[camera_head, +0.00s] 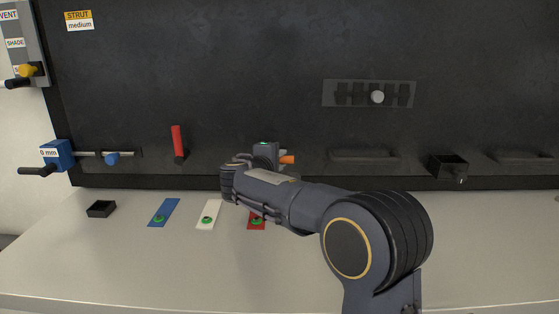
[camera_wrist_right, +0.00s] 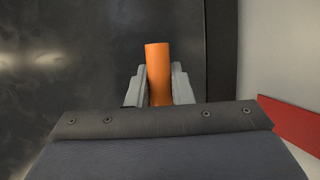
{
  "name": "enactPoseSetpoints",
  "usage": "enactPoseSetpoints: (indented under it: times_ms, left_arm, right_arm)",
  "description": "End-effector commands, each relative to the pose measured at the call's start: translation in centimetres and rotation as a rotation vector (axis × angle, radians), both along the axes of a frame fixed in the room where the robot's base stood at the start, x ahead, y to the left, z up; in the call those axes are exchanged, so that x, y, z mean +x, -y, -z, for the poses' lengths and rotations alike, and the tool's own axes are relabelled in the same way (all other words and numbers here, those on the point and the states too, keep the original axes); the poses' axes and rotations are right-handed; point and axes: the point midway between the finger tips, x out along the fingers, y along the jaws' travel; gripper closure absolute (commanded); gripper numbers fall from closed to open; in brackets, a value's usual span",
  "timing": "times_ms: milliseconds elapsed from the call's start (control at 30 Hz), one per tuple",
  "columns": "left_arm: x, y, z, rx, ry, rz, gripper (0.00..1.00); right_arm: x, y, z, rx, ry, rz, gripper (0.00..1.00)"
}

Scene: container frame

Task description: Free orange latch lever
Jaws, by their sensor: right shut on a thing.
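The orange latch lever (camera_head: 288,159) sticks out to the right of my right gripper (camera_head: 268,154), low on the dark panel. In the right wrist view the orange lever (camera_wrist_right: 158,72) stands between the two grey fingers of my right gripper (camera_wrist_right: 159,86), which are shut on it. The far part of the lever shows beyond the fingertips. Its base and mount are hidden by my gripper. My left gripper is not in view.
A red lever (camera_head: 177,141) stands upright to the left on the panel. A blue block (camera_head: 57,154) with a handle is at far left. A black box (camera_head: 101,209) and blue (camera_head: 166,208), white and red plates lie on the bench. A grey plate with a knob (camera_head: 377,97) is at upper right.

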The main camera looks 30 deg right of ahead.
Motion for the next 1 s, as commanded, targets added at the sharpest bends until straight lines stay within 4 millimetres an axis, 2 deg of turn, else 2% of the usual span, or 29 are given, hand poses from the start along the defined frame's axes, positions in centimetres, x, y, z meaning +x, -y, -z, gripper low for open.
enactPoseSetpoints:
  times_ms: [367, 1000]
  left_arm:
    - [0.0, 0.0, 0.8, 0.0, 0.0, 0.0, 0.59]
    - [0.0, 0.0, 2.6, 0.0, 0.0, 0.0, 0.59]
  right_arm:
    - [0.1, -0.1, -0.5, -0.125, -0.077, 0.001, 1.0]
    - [0.8, -1.2, -3.3, -0.63, -0.387, 0.0, 1.0]
